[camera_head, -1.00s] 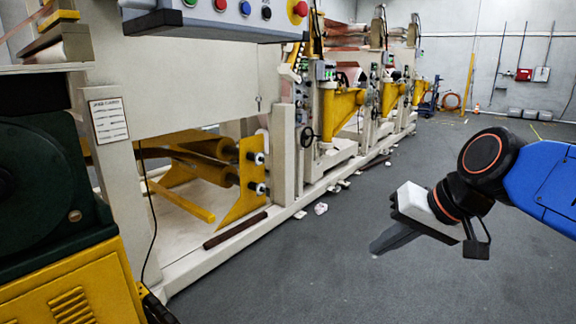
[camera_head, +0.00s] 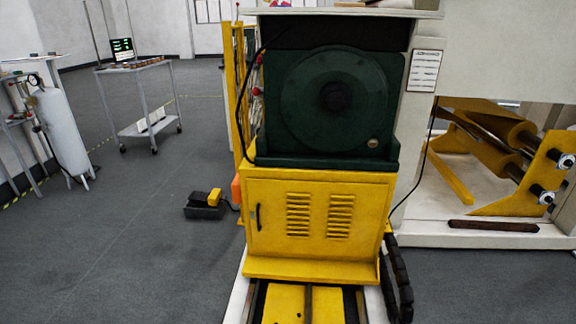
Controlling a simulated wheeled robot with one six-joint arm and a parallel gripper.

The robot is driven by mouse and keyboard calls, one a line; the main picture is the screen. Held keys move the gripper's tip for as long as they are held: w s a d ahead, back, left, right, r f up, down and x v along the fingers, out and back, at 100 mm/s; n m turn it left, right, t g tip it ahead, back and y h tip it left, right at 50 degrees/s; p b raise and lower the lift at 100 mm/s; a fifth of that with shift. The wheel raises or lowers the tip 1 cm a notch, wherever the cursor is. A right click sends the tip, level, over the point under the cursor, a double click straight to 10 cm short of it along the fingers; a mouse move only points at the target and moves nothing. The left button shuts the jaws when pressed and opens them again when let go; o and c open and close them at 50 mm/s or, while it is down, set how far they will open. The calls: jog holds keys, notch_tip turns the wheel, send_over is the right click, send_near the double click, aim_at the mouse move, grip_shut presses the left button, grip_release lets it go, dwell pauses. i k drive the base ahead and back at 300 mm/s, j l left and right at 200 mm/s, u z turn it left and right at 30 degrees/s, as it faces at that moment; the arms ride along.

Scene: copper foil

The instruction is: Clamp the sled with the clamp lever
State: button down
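A yellow cabinet (camera_head: 270,240) with vents and a small dark handle (camera_head: 258,217) stands in the middle, carrying a dark green round-faced unit (camera_head: 300,130). It sits on rails (camera_head: 361,303) with a yellow plate (camera_head: 285,304) between them at the bottom edge. This rail-mounted unit may be the sled, but I cannot be sure. I cannot make out a clamp lever for certain. Small red knobs (camera_head: 255,91) show beside the yellow upright at its left. My gripper and arm are out of view.
A black and yellow foot pedal (camera_head: 205,203) lies on the floor left of the cabinet. A cart (camera_head: 140,100) and a grey cylinder (camera_head: 62,130) stand farther left. The cream machine frame (camera_head: 465,232) with yellow rollers (camera_head: 490,120) is at right. Floor at left is mostly clear.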

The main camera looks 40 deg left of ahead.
aim_at(257, 92)
jog(key=u, duration=0.95)
jog(key=j+u, duration=0.1)
jog(key=j, duration=0.5)
jog(key=i+j+u, duration=0.15)
jog(key=j, duration=0.4)
jog(key=j+u, duration=0.1)
jog(key=j, duration=0.5)
